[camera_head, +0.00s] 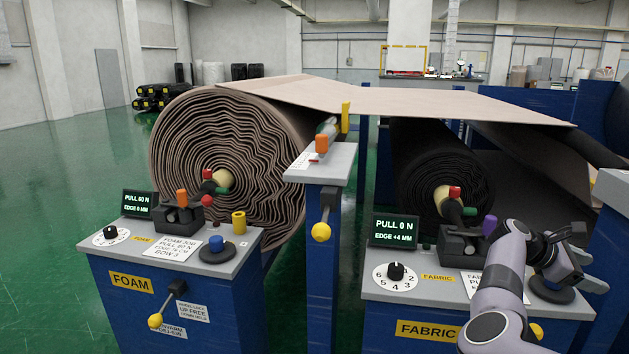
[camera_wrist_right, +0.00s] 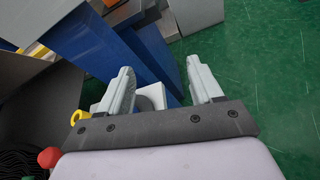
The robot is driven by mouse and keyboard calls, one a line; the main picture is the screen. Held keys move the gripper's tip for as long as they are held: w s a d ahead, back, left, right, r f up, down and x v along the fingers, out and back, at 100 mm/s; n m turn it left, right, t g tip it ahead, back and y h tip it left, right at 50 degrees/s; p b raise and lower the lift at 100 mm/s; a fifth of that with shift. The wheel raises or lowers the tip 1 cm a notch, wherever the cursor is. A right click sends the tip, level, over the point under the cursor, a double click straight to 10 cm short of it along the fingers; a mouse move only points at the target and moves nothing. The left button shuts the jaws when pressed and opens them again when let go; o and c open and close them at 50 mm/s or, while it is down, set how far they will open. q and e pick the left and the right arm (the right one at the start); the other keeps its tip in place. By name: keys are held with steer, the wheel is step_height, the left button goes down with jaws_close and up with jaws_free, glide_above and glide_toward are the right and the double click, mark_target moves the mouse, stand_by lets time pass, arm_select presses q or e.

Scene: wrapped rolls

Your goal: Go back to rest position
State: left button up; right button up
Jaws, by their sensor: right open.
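Blue panels and green floor show beyond the fingers. My left gripper is in neither view.
The foam stand (camera_head: 180,270) with its lever and knobs is at left. A large wrapped foam roll (camera_head: 235,140) stands behind it. A dark fabric roll (camera_head: 440,165) lies behind the fabric stand. A narrow blue post (camera_head: 330,260) stands between the stands. Green floor (camera_head: 60,170) is open at far left.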

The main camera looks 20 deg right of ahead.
steer(key=w+a+r+n+t+h, duration=0.1)
steer(key=w+r+n+t+h, duration=0.3)
steer(key=n, duration=0.6)
steer(key=s+a+r+n+t+h, duration=0.1)
steer(key=a+r+n+t+h, duration=0.1)
steer(key=n+t+h, duration=0.55)
steer(key=w+a+f+n+t+y+p, duration=0.1)
steer(key=w+a+n+t+y, duration=0.2)
steer(key=n, duration=0.4)
steer(key=w+a+f+n+t+y, duration=0.1)
steer(key=a+n+t+y, duration=0.1)
steer(key=a+n+t, duration=0.4)
steer(key=a+f+n+t+y, duration=0.4)
steer(key=a+f+n+y, duration=1)
steer(key=n, duration=0.6)
steer(key=s+a+f+n+g+y, duration=0.3)
steer(key=s+a+f+n, duration=0.4)
steer(key=s+a, duration=0.3)
steer(key=s+a+f+n+g+y+p, duration=0.1)
steer(key=s+a+f+n+g+y, duration=0.3)
steer(key=s+a+f+n, duration=0.3)
steer(key=s+a+g, duration=0.1)
steer(key=s+a, duration=0.2)
steer(key=a, duration=0.2)
steer(key=shift+a+f+p, duration=0.3)
steer(key=shift+a, duration=0.05)
steer(key=c, duration=0.4)
steer(key=shift+d, duration=0.1)
